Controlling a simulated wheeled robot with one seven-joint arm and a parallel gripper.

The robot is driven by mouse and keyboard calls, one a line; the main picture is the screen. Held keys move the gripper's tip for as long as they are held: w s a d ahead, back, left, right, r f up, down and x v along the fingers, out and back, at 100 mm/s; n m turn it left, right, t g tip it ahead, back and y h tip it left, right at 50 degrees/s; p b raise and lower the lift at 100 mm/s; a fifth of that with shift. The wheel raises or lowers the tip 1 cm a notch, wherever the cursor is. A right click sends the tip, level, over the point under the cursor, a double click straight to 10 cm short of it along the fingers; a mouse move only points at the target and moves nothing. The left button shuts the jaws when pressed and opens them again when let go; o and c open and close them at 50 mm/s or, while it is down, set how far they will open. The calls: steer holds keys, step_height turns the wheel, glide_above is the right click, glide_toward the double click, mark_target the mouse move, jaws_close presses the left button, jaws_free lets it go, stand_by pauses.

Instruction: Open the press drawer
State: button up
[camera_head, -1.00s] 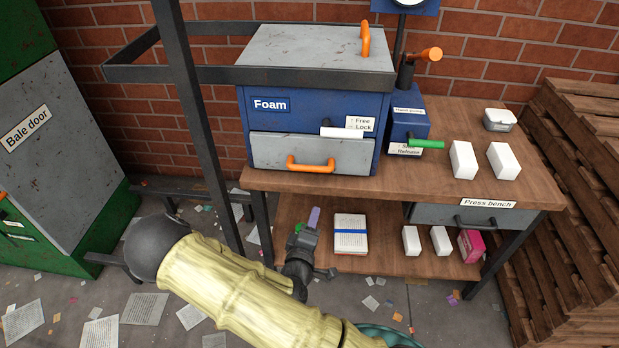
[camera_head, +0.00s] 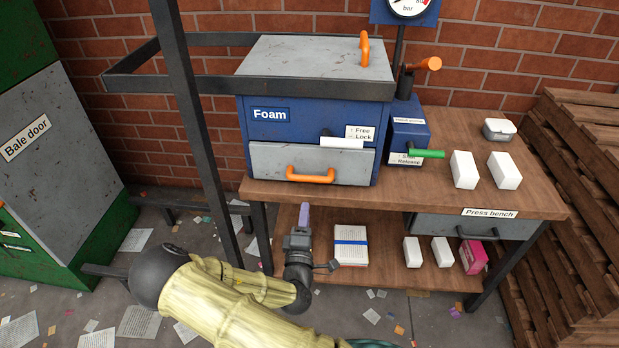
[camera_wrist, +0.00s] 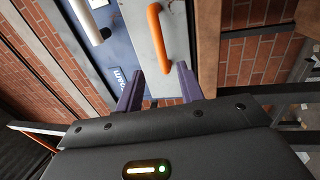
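The press is a blue box labelled Foam (camera_head: 312,108) standing on the bench. Its grey drawer front (camera_head: 270,160) appears closed, with an orange handle (camera_head: 311,175) across it. In the wrist view the orange handle (camera_wrist: 168,38) lies just beyond my fingertips, and the grey drawer front (camera_wrist: 140,25) is behind it. My gripper (camera_head: 304,215) is below and in front of the drawer. In the wrist view my gripper (camera_wrist: 158,82) has its two purple fingers apart, empty, not around the handle. A white lever (camera_head: 341,142) beside the Free/Lock label sits above the drawer's right part.
A dark post (camera_head: 195,130) and rail stand left of the press. The wooden bench top (camera_head: 440,195) carries a green lever (camera_head: 426,154) and white blocks. The bench has its own drawer (camera_head: 455,227) at right. Pallets (camera_head: 585,150) stand right. The lower shelf holds several items.

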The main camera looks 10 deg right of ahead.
mark_target(309, 181)
steer(key=x, duration=1.2)
steer(key=shift+w+d+p, duration=0.15)
steer(key=shift+w+p, duration=0.25)
jaws_close()
